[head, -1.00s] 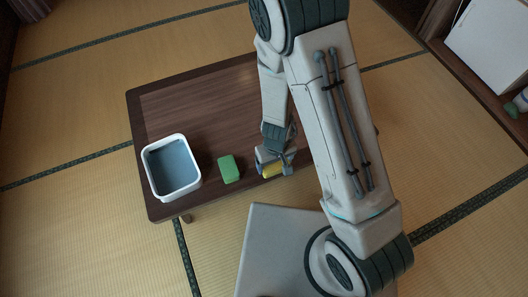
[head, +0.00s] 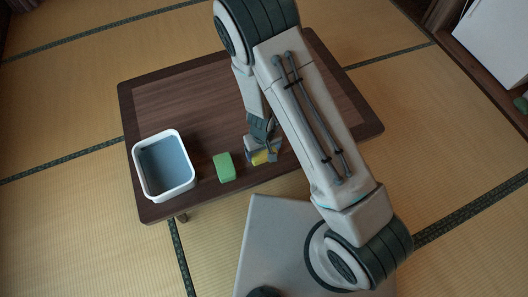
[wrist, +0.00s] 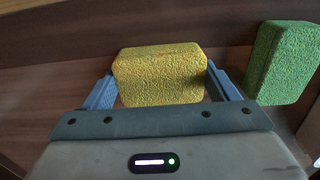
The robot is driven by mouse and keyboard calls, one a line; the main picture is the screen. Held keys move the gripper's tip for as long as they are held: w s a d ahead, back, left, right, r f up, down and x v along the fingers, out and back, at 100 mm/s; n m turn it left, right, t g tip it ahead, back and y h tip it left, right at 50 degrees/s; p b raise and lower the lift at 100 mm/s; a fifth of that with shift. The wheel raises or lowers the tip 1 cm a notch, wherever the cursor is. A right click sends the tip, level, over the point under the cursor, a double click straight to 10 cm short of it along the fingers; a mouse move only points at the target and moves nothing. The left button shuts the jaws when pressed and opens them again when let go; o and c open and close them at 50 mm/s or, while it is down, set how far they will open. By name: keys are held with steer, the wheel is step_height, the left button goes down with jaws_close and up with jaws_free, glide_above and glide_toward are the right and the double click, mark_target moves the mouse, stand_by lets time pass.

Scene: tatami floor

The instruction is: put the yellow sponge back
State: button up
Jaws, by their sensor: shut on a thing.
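The yellow sponge (wrist: 160,76) is held between the two fingers of my gripper (wrist: 165,88) in the wrist view. In the head view the yellow sponge (head: 261,157) shows partly, below my gripper (head: 262,152), near the front edge of the low table. The gripper is shut on it. Whether the sponge touches the tabletop is hard to tell.
A green sponge (head: 224,167) lies on the dark wooden table (head: 190,100), left of my gripper; it also shows at the right in the wrist view (wrist: 283,62). A white-rimmed tub (head: 164,165) with a grey-blue inside stands at the table's left front corner. The table's back left is clear.

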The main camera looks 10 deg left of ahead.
mark_target(263, 152)
steer(key=o, duration=0.8)
steer(key=shift+o, duration=0.2)
steer(key=shift+r, duration=0.1)
step_height(263, 152, up, 12)
steer(key=p, duration=0.6)
